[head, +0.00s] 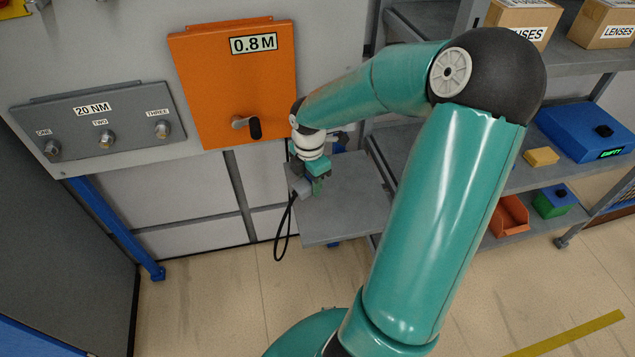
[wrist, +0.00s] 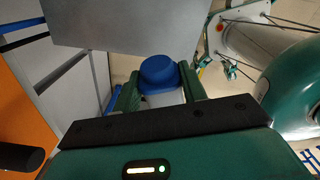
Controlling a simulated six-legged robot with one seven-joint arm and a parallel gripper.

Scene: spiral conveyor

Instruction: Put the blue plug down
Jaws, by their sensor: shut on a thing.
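The blue plug (wrist: 158,73) sits between the two fingers of my gripper (wrist: 160,88) in the wrist view, with a pale body below its blue end. My gripper is shut on it. In the head view my gripper (head: 310,172) is at the left edge of a grey shelf plate (head: 345,208), below the orange box. The plug is hard to make out there. The plate also shows beyond the plug in the wrist view (wrist: 150,25). I cannot tell whether the plug touches the plate.
An orange box (head: 215,90) marked 0.8 M, with a dark handle, is on the wall. A grey panel (head: 95,115) with three connectors is to its left. A black cable (head: 283,235) hangs below my gripper. Shelves (head: 450,160) with boxes and bins stand right. Most of the plate is bare.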

